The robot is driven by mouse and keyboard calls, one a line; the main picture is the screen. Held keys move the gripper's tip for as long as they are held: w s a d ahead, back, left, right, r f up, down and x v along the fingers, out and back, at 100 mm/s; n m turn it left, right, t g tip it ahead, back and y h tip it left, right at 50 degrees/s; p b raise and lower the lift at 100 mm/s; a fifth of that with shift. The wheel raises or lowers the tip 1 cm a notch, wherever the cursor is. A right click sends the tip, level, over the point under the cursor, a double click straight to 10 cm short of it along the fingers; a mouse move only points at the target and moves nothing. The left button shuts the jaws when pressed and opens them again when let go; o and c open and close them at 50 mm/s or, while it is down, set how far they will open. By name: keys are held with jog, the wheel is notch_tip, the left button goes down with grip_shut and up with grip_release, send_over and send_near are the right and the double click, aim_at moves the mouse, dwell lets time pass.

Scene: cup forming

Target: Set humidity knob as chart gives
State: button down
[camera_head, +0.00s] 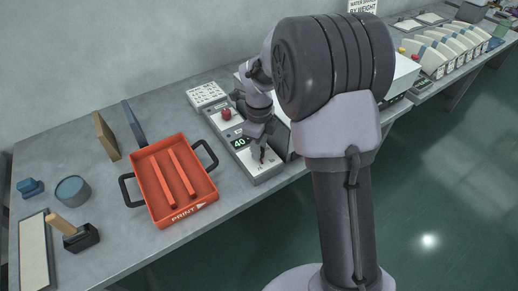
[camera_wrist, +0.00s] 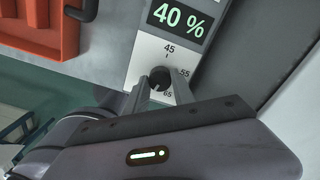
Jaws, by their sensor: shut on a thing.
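The humidity knob (camera_wrist: 160,77) is a small dark round knob on a pale dial plate (camera_wrist: 150,52), seen in the wrist view. The marks 45, 55 and 65 show around it. A display (camera_wrist: 180,18) above it reads 40 % in green; it also shows in the head view (camera_head: 240,142). My gripper (camera_wrist: 162,86) is shut on the knob, with one finger on either side. In the head view my gripper (camera_head: 262,154) is over the front end of the control panel (camera_head: 262,170). The knob's pointer cannot be made out.
An orange tray (camera_head: 188,218) marked PRINT stands left of the panel. A red button (camera_head: 226,113) is behind the display on the panel. A white card with dark marks (camera_head: 207,94) lies at the back. My arm hides much of the bench to the right.

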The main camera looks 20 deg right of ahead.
jog(key=shift+m+b, duration=0.55)
jog(key=shift+m, duration=1.35)
jog(key=c, duration=1.1)
grip_release()
jog(key=shift+o, duration=0.2)
jog(key=shift+r, duration=0.1)
notch_tip(320, 180, up, 17)
jog(key=p, duration=0.7)
jog(key=shift+r, duration=0.1)
